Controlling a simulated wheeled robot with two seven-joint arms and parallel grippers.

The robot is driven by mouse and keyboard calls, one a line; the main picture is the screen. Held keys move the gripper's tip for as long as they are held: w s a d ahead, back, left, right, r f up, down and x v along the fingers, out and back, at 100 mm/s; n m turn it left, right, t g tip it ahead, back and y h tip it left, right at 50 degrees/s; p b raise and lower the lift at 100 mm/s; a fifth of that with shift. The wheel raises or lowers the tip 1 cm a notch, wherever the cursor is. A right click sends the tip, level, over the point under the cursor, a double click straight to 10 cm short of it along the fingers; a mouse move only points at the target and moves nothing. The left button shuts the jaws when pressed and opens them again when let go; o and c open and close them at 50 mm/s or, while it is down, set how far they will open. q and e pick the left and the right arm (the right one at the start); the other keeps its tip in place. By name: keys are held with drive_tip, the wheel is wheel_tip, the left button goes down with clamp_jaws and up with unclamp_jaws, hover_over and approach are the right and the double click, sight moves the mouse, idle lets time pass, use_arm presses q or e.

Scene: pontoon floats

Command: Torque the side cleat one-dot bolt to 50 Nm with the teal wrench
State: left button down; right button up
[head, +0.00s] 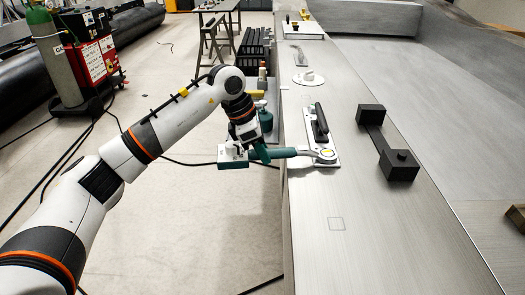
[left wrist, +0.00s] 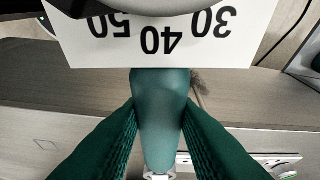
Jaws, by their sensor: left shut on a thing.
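My left gripper (head: 261,153) is shut on the teal wrench (head: 289,153) beside the pontoon's left edge. In the left wrist view the teal handle (left wrist: 160,105) lies between both green fingers. The wrench reaches right; its ring-shaped head (head: 326,156) lies over the near end of the side cleat's pale plate (head: 309,122). The black cleat (head: 320,123) stands on that plate. The bolt under the head is hidden, and I cannot tell its dots. A white dial scale (left wrist: 157,45) at the handle's end shows 30, 40 and 50, upside down; no pointer is readable. My right gripper is out of view.
A black double bollard (head: 386,146) stands right of the cleat. A round white fitting (head: 308,78) lies farther along the deck. The near deck (head: 375,245) is bare except for a square outline. A red cart (head: 95,60) stands at the far left.

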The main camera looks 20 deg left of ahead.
use_arm(q)
drive_tip(key=shift+w+a+r, duration=0.1)
drive_tip(key=shift+w+r, duration=0.05)
drive_tip(key=shift+w, duration=0.2)
idle(0.3)
drive_tip(key=shift+w+a+m, duration=0.2)
drive_tip(key=shift+w+m, duration=0.3)
drive_tip(key=shift+m, duration=0.1)
drive_tip(key=shift+w, duration=0.1)
drive_tip(key=shift+w+g, duration=0.1)
drive_tip(key=shift+g, duration=0.2)
drive_tip(key=shift+w+a+m+p, duration=0.2)
drive_tip(key=shift+w+m+p, duration=0.1)
drive_tip(key=shift+w+m, duration=0.3)
drive_tip(key=shift+w+h, duration=0.15)
drive_tip(key=shift+h, duration=0.15)
drive_tip(key=shift+w+a+m+g, duration=0.1)
drive_tip(key=shift+w+m+g, duration=0.3)
drive_tip(key=shift+w+m, duration=0.15)
drive_tip(key=shift+w, duration=0.1)
drive_tip(key=shift+w+p, duration=0.15)
drive_tip(key=shift+p, duration=0.15)
